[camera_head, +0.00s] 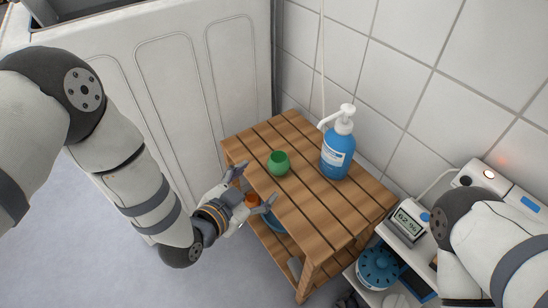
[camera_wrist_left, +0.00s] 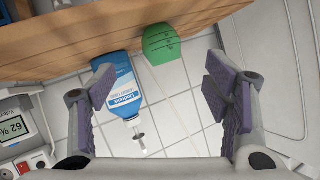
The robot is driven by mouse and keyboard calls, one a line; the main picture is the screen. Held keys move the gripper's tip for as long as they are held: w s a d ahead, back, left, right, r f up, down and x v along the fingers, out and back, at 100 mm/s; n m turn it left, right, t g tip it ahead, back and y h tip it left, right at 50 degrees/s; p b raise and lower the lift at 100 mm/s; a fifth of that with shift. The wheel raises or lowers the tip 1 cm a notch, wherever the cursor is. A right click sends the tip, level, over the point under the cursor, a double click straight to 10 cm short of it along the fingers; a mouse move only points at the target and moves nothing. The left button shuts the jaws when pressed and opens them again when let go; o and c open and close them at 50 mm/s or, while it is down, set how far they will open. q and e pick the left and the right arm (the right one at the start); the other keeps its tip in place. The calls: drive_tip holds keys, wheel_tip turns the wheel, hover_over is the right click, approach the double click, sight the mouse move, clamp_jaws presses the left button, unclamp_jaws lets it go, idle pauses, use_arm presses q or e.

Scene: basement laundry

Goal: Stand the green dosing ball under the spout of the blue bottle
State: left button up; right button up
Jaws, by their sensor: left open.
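The green dosing ball (camera_head: 279,163) stands on the slatted wooden table, left of the blue bottle (camera_head: 336,157) and apart from it. The bottle is upright, with a white pump whose spout (camera_head: 326,122) points left; the ball is to the left of and nearer than the spout. My left gripper (camera_head: 257,183) is open and empty at the table's near left edge, fingers toward the ball but not touching it. In the left wrist view, the ball (camera_wrist_left: 162,44) and bottle (camera_wrist_left: 122,90) appear upside down beyond the open fingers (camera_wrist_left: 163,88). My right gripper is out of view.
The wooden table (camera_head: 325,213) has bare slats in front of the bottle. A tiled wall stands close behind it and a white panelled unit (camera_head: 175,75) to the left. At right are a display device (camera_head: 408,225) and a blue round item (camera_head: 378,267).

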sight(281, 161)
use_arm(q)
drive_tip(key=b+x, duration=0.1)
drive_tip(key=x, duration=0.2)
drive_tip(key=b+x, duration=0.1)
drive_tip(key=x, duration=0.3)
drive_tip(key=r+b+x, duration=0.1)
drive_tip(key=b+x, duration=0.1)
drive_tip(key=x, duration=0.2)
drive_tip(key=shift+w+d+f, duration=0.1)
drive_tip(key=shift+w+d, duration=0.2)
drive_tip(key=shift+w, duration=0.05)
drive_tip(key=shift+w+d, duration=0.2)
drive_tip(key=shift+w, duration=0.1)
drive_tip(key=c, duration=1.2)
